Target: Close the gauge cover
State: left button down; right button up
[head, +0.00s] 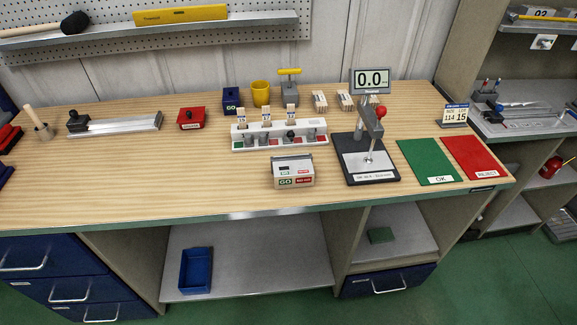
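A small light box gauge (293,175) stands near the front middle of the workbench, with a green GO label and a red label on its front. A grey edge shows along the top back of it; whether this is its cover, and how far the cover stands open, is too small to tell. Neither of my grippers is in the head view.
A press-like stand with a black base (372,174) and a 0.0 display (371,80) is right of the gauge. A white rack (280,142) of sticks stands behind it. Green OK (427,160) and red REJECT (470,157) mats lie right. The bench's left front (130,190) is clear.

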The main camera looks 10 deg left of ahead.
aim_at(290, 135)
jog(key=i+j+z, duration=0.1)
jog(key=j+z, duration=0.6)
jog(key=j, duration=0.25)
